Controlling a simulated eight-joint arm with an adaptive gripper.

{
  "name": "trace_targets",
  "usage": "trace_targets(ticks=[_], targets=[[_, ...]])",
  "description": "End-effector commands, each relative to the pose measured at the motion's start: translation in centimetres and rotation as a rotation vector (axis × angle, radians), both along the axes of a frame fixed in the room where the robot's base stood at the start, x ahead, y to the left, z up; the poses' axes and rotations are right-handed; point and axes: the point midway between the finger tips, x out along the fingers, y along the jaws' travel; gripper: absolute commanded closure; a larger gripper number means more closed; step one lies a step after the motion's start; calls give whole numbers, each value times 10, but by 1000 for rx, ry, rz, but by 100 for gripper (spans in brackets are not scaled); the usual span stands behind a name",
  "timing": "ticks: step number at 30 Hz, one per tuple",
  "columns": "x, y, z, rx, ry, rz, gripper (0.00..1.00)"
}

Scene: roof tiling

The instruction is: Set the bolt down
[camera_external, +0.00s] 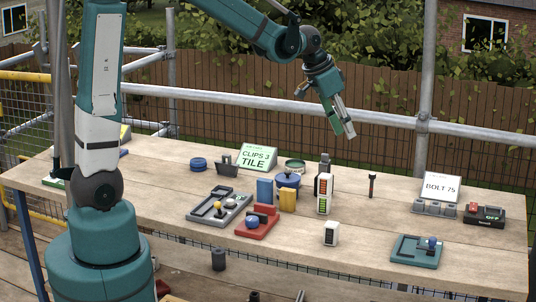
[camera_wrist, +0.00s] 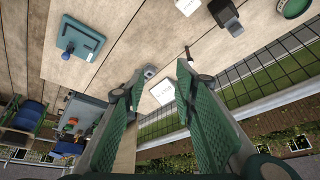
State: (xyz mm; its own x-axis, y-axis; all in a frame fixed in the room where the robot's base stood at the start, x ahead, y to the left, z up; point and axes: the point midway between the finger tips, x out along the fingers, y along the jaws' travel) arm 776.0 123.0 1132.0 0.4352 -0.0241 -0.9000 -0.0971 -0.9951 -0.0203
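A dark bolt (camera_external: 372,185) stands upright on the wooden table, head up, left of the white BOLT 75 sign (camera_external: 441,187). In the wrist view a small dark stick-like thing, seemingly the bolt (camera_wrist: 189,52), shows just beyond the right fingertip. My gripper (camera_external: 343,133) is above the table, up and left of the bolt in the outside view, tilted downward. In the wrist view my gripper's (camera_wrist: 160,72) two green-padded fingers are apart, with nothing held between them. The white sign (camera_wrist: 162,91) shows in the gap, farther away.
A grey block with round holders (camera_external: 434,209) sits before the sign, beside a dark switch box (camera_external: 484,214). A teal tray (camera_external: 415,251) is at the front right. Several blocks and trays crowd the table's middle. Bare wood surrounds the bolt. Scaffold rails run behind.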

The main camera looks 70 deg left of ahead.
Motion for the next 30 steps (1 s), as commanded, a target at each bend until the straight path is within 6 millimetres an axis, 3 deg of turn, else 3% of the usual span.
trace_targets(ticks=[15, 30], targets=[[-92, -47, 47, 1, -41, 27, 72], [-182, -82, 67, -4, -82, 54, 72]])
